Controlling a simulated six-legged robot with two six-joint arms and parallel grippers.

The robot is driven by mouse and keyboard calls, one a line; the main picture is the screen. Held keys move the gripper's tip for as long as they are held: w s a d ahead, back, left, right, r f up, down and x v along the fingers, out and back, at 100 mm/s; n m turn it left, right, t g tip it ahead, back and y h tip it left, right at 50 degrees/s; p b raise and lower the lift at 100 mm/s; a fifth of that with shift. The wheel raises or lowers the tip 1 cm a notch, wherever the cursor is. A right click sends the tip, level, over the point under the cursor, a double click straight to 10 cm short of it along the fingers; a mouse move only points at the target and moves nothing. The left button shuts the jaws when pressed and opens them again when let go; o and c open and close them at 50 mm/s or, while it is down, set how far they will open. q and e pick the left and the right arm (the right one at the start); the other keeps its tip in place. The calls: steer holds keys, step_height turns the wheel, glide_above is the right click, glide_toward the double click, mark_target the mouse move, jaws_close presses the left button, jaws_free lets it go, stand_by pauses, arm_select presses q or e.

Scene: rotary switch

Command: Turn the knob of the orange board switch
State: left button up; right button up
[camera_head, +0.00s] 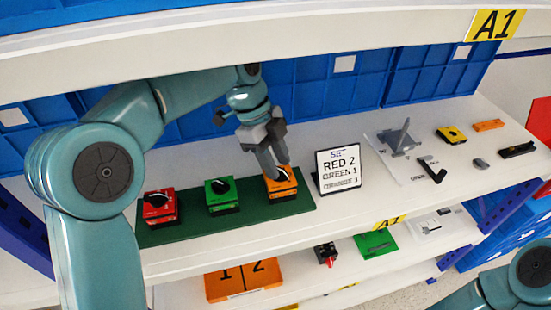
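The orange switch (281,188) sits at the right end of a green board (190,229) on the shelf. My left gripper (274,172) points down over it, with its fingers at the top of the switch. The fingers cover the knob, so its angle is hidden, and I cannot tell whether they are closed on it. A red switch (158,208) and a green switch (223,199), each with a black knob, stand on the same board to the left. My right arm shows only in part at the lower right corner; its gripper is out of view.
A sign (339,169) reading "SET RED 2, GREEN 1, ORANGE 3" stands just right of the board. Farther right lie a grey part on a white sheet (399,154) and several small parts. Blue crates (330,92) line the back. An upper shelf (250,38) hangs overhead.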

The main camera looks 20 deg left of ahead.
arm_select(q)
steer(key=v, duration=0.5)
steer(key=shift+w+a+r, duration=0.1)
steer(key=shift+a+r, duration=0.05)
steer(key=shift+a, duration=0.15)
steer(key=w+a+p, duration=0.1)
steer(key=w+a, duration=0.1)
steer(key=a, duration=0.9)
steer(key=shift+f, duration=0.2)
